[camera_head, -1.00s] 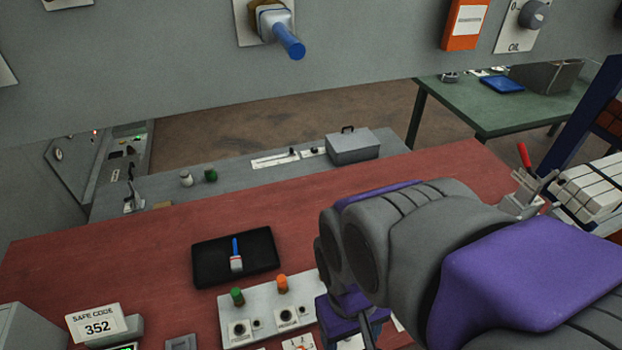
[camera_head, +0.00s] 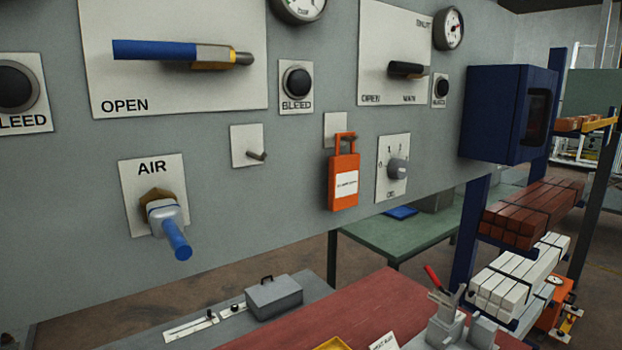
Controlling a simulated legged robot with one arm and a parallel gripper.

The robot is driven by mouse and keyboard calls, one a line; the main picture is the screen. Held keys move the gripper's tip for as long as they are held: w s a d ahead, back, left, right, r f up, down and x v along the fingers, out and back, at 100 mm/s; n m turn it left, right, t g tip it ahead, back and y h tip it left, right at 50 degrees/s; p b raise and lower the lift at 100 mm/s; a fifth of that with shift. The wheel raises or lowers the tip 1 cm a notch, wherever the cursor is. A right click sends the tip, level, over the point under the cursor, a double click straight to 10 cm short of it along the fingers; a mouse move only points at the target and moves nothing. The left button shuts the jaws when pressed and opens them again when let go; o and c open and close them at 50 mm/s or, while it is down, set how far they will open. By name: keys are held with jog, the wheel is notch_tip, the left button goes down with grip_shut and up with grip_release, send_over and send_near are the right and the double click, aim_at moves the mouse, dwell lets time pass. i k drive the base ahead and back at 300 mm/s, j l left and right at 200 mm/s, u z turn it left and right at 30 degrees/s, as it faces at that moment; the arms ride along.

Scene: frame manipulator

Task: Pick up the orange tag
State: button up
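The orange tag (camera_head: 344,184) hangs on the grey panel from a small white plate (camera_head: 335,128). It is a flat orange block with a white label and an orange loop at its top, and it hangs about upright. It sits just left of the OIL knob (camera_head: 398,169). My gripper and arm are outside the view, so where the gripper is relative to the tag cannot be seen.
Left of the tag is an empty peg plate (camera_head: 247,146), then the AIR valve with a blue handle (camera_head: 177,239) sticking out. A blue box (camera_head: 508,115) juts out at right. Below is a red tabletop (camera_head: 345,312) with a red-handled clamp (camera_head: 437,284).

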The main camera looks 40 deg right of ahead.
aim_at(343, 169)
jog(key=k+j+z, duration=0.2)
jog(key=z, duration=0.2)
jog(key=k+j+z, duration=0.2)
jog(key=z, duration=0.25)
jog(key=k+j+z, duration=0.15)
jog(key=k+z, duration=0.25)
jog(key=i, duration=0.1)
